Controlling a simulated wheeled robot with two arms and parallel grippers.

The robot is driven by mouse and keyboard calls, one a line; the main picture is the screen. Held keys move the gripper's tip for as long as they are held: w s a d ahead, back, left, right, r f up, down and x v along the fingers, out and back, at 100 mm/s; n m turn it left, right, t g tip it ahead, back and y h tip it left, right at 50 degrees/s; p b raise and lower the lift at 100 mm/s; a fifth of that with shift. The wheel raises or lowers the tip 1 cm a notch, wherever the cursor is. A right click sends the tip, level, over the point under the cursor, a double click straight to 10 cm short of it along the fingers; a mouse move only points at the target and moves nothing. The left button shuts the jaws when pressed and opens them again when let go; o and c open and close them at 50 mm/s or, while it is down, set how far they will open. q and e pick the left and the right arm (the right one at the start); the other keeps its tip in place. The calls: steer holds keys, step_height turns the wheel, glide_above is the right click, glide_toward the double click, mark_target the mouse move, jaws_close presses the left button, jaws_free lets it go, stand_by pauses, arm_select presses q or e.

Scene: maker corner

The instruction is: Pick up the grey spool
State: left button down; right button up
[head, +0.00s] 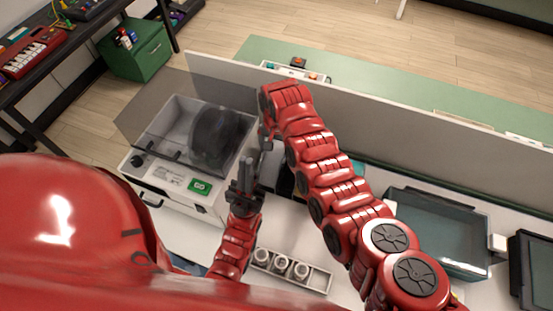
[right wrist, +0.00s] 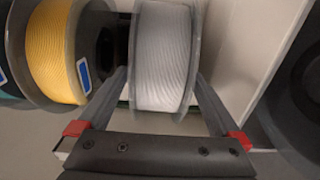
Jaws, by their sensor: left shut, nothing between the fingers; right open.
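The grey spool (right wrist: 162,60) stands upright in the right wrist view, between the two fingers of my right gripper (right wrist: 160,76). The fingers are open, one on each side of it; I cannot tell whether either touches it. In the head view my right arm reaches in from the right and bends down near the white machine, and I cannot make out the grey spool there. My left gripper (head: 246,168) is shut and empty, pointing up beside the machine's right side.
A yellow spool (right wrist: 52,50) stands close left of the grey one. The white machine (head: 172,190) has a tinted lid and a dark round thing inside. A holder (head: 318,279) with several small cylinders, a clear bin (head: 432,215) and a low partition (head: 370,130) are nearby.

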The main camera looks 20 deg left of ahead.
steer(key=shift+f, duration=0.4)
jaws_close()
